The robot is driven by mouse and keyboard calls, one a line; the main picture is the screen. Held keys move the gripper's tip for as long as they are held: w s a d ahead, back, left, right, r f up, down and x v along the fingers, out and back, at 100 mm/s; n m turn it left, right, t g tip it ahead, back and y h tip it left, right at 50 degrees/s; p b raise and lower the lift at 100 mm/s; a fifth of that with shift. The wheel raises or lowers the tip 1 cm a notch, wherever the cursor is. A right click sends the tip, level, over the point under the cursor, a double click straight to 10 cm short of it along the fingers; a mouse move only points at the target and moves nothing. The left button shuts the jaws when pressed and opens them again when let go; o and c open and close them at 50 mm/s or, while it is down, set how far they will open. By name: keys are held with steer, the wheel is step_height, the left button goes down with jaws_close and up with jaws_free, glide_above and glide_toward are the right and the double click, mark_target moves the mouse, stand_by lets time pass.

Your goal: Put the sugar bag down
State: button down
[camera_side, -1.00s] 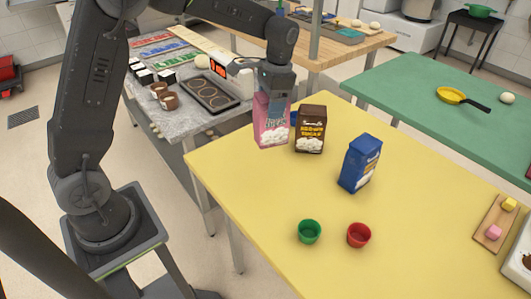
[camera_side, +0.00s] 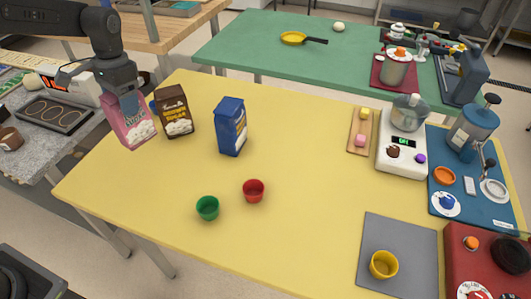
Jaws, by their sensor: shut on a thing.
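My gripper (camera_side: 126,98) is shut on the pink sugar bag (camera_side: 132,128), with its fingers around the upper part of the bag. The bag is at the left end of the yellow table (camera_side: 310,165) and appears tilted in the picture. I cannot tell whether its bottom touches the table or is just above it. A brown sugar bag (camera_side: 175,115) stands close to its right. A blue bag (camera_side: 231,126) stands farther right.
A green cup (camera_side: 207,208) and a red cup (camera_side: 253,190) stand on the front of the table. A white scale (camera_side: 402,160), a wooden board (camera_side: 357,145) and a grey mat (camera_side: 398,235) lie at the right. The table's middle is clear.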

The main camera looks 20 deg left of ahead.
steer(key=w+d+r+n+t+h, duration=0.1)
steer(key=w+d+n+h, duration=0.15)
steer(key=d+n, duration=1.7)
steer(key=w+d+n+t, duration=0.2)
steer(key=w+d+n, duration=0.5)
steer(key=d, duration=0.5)
steer(key=a+x, duration=0.1)
steer(key=x, duration=0.7)
steer(key=shift+w+a+f, duration=0.2)
steer(key=shift+a+f, duration=0.15)
steer(key=shift+f, duration=0.2)
steer(key=shift+f+m+y, duration=0.15)
steer(key=shift+m+y, duration=0.1)
steer(key=shift+c, duration=1)
jaws_free()
steer(key=shift+f+g, duration=0.2)
steer(key=shift+g, duration=0.1)
steer(key=shift+r, duration=0.1)
